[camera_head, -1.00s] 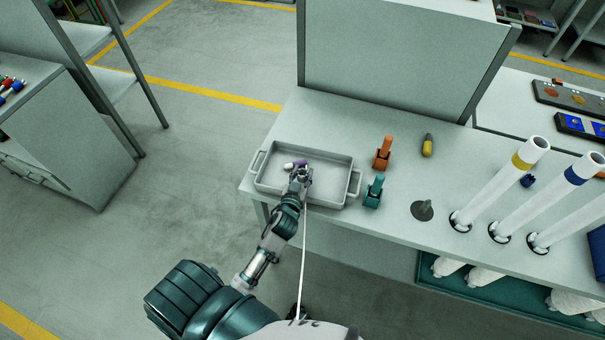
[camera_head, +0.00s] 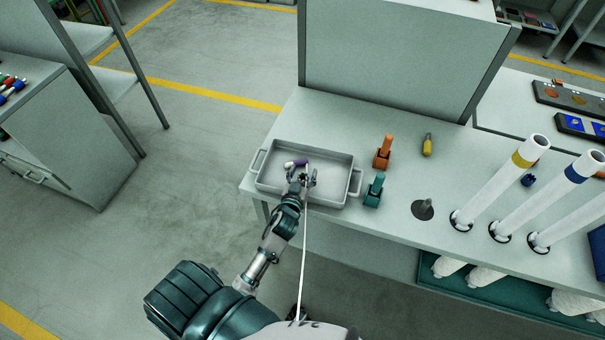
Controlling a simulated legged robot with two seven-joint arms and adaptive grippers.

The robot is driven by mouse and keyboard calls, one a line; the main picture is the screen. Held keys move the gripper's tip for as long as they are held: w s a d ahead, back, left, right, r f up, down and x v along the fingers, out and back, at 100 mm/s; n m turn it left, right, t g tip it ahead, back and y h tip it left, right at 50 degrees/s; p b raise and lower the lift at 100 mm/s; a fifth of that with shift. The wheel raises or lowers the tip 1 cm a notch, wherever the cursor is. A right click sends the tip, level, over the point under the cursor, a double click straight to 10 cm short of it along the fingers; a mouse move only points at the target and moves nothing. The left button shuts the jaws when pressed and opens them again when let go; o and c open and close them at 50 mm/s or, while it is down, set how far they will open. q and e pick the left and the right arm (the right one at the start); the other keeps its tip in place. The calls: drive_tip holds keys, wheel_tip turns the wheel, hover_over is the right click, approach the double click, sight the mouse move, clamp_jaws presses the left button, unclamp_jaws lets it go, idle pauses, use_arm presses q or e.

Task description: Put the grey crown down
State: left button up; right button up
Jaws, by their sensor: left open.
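The grey tray (camera_head: 331,193) with side handles stands at the table's left front corner. A small pale-grey and purple piece (camera_head: 299,162) lies in it, just beyond my left gripper; it is too small to tell whether it is the grey crown. My left gripper (camera_head: 303,174) is over the tray, fingers spread, with nothing visible between them. It partly covers the tray floor, and I cannot tell whether a finger touches the piece. No other thing is clearly a grey crown. My right gripper is not in view.
On the table (camera_head: 340,117), right of the tray, stand an orange holder (camera_head: 383,152), a teal holder (camera_head: 374,190), a yellow-handled tool (camera_head: 427,145) and a grey disc with a peg (camera_head: 423,209). White tubes (camera_head: 503,183) rise farther right. The tray's right part is clear.

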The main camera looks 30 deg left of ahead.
use_arm(q)
drive_tip(key=shift+s+d+f, duration=0.15)
drive_tip(key=shift+f, duration=0.45)
drive_tip(key=shift+r+p, duration=0.4)
drive_tip(key=shift+p, duration=0.1)
drive_tip(key=v, duration=1.1)
drive_tip(key=shift+s+r+b, duration=0.2)
drive_tip(key=shift+r+b, duration=0.1)
drive_tip(key=shift+r, duration=0.15)
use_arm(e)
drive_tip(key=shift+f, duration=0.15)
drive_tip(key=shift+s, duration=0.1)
